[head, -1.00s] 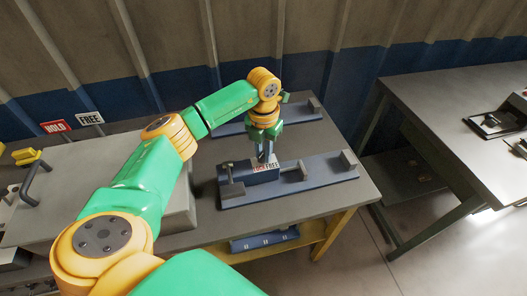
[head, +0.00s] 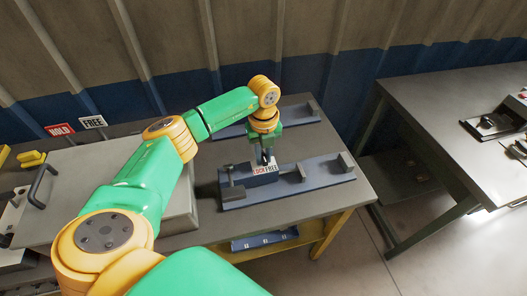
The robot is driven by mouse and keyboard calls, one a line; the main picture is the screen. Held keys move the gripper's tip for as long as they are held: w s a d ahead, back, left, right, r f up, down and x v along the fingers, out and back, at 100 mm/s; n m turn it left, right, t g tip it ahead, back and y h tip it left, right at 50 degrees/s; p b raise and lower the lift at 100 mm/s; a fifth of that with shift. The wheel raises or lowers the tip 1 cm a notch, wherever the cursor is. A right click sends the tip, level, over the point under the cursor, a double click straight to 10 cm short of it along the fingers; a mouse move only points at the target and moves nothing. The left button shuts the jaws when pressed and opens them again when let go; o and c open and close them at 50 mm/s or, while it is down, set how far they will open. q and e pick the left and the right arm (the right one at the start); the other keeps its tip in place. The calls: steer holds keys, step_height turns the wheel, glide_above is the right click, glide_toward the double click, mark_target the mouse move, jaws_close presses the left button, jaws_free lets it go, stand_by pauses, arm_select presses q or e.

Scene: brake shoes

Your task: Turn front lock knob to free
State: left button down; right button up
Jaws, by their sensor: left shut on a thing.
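The front fixture is a long blue-grey plate (head: 320,180) with upright stops, lying on the near part of the grey table. A block on it carries a white label (head: 265,170) reading LOCK in red and FREE in black. My left gripper (head: 267,157) points straight down just behind this label. It is shut on the front lock knob, which its fingers mostly hide, so I cannot tell which way the knob points. My right gripper is not in view.
A second blue-grey fixture (head: 305,118) lies behind, partly hidden by my arm. HOLD (head: 59,130) and FREE (head: 92,122) signs stand at the back left. A grey box lid with a dark handle (head: 42,184) is at the left. Another table (head: 440,105) stands right, across a floor gap.

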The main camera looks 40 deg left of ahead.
mark_target(263, 155)
arm_select(q)
steer(key=n+p, duration=0.1)
steer(key=n, duration=0.3)
steer(key=shift+w+r+p, duration=0.1)
steer(key=shift+r+p, duration=0.1)
steer(key=shift+p, duration=0.1)
steer(key=shift+f+n+p, duration=0.1)
steer(key=shift+n+p, duration=0.6)
steer(key=shift+n, duration=1.4)
steer(key=shift+a+n, duration=0.1)
steer(key=shift+n, duration=0.2)
steer(key=c, duration=0.8)
jaws_free()
steer(key=shift+f, duration=0.1)
step_height(263, 155, up, 7)
steer(key=shift+a+f+b, duration=0.1)
steer(key=shift+f+b, duration=0.1)
steer(key=shift+b, duration=0.6)
steer(key=shift+r, duration=0.25)
